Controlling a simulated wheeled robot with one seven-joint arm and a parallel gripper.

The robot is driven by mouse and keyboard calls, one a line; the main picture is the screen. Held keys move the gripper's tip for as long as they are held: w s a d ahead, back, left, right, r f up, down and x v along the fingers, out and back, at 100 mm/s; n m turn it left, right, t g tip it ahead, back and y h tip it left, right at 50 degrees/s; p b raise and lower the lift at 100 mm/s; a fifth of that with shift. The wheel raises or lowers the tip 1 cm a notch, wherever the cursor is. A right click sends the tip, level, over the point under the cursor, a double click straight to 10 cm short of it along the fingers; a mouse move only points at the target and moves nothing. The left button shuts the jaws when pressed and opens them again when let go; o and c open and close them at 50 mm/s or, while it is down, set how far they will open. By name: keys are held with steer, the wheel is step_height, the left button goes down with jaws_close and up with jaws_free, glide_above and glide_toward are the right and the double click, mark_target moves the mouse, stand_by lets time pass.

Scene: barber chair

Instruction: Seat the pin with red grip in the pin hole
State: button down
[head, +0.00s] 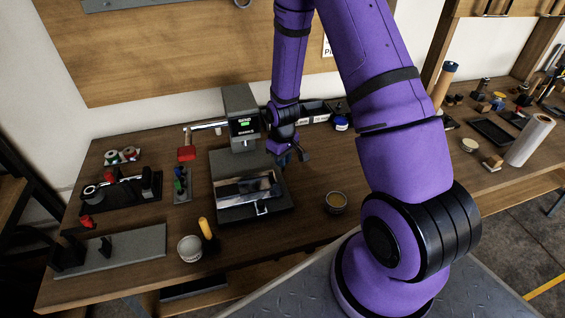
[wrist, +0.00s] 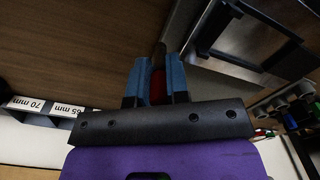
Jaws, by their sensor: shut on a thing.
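My gripper (head: 292,157) is above the table, just right of the back right corner of the dark fixture (head: 225,208). In the wrist view its two blue fingers (wrist: 157,82) are shut on the pin with red grip (wrist: 158,88). Only a narrow red part shows between the fingers, with a dark end beyond it. The pin cannot be made out in the head view. The fixture carries a shiny metal plate, which also shows at the upper right of the wrist view. I cannot make out the pin hole in either view.
A grey press with a lit display (head: 243,122) stands behind the fixture. A small rack (head: 182,185) is left of it. A round tin (head: 335,202) stands to the right, and a white jar (head: 190,247) at the front. Labelled bins (head: 316,112) are behind my gripper.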

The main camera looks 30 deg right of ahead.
steer(key=shift+w+d, duration=0.5)
steer(key=shift+w, duration=0.25)
steer(key=shift+w+d+f, duration=0.15)
steer(key=shift+w+f, duration=0.05)
steer(key=shift+f, duration=1.65)
steer(key=c, duration=1.1)
jaws_free()
steer(key=shift+f, duration=0.1)
